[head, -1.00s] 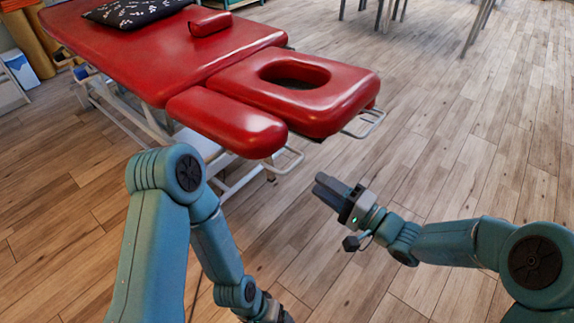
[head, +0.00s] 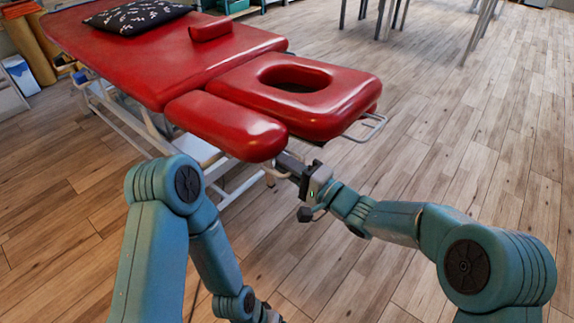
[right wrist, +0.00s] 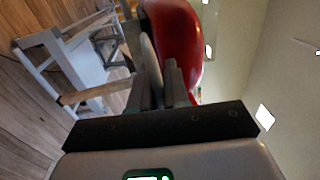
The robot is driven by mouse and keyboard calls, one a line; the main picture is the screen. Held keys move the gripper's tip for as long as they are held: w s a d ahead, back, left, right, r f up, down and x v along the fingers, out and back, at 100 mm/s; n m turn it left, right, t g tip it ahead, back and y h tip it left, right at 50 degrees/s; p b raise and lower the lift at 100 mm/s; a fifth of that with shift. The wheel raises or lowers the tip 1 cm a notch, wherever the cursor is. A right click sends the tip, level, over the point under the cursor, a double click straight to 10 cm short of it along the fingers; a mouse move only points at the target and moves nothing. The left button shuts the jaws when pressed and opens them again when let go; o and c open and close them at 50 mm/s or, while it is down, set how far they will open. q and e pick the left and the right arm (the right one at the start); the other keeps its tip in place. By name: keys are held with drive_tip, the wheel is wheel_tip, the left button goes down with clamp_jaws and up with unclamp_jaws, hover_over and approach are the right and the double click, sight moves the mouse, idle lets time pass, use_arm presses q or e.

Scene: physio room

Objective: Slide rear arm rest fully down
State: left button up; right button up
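The treatment table has a red padded arm rest (head: 227,124) at its near end, to the left of the red headrest with a face hole (head: 345,105). A thin metal loop sticks out beneath this arm rest; my gripper partly hides it. A second, smaller red pad (head: 210,28) stands on the far side. I cannot tell which of them is the rear arm rest. My right gripper (head: 284,163) is at the near arm rest's end, just below the pad. My left gripper (head: 268,314) is cut by the bottom edge.
A black patterned pillow (head: 137,17) lies on the table top (head: 150,55). A second metal loop (head: 370,128) sticks out under the headrest. The table's pale frame (right wrist: 75,65) is below the pads. The wooden floor (head: 440,180) on the right is clear.

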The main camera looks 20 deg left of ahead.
drive_tip(key=f+b, duration=0.1)
drive_tip(key=f, duration=0.3)
drive_tip(key=d+f+b, duration=0.1)
drive_tip(key=f+b, duration=0.1)
drive_tip(key=f, duration=0.2)
drive_tip(key=f+b, duration=0.1)
drive_tip(key=f, duration=0.3)
drive_tip(key=shift+s+d+f+b, duration=0.15)
drive_tip(key=shift+s+f+b, duration=0.1)
drive_tip(key=shift+b, duration=0.15)
clamp_jaws()
drive_tip(key=o, duration=0.6)
unclamp_jaws()
drive_tip(key=shift+r, duration=0.15)
drive_tip(key=p+v, duration=0.4)
drive_tip(key=v, duration=1.2)
drive_tip(key=shift+d, duration=0.15)
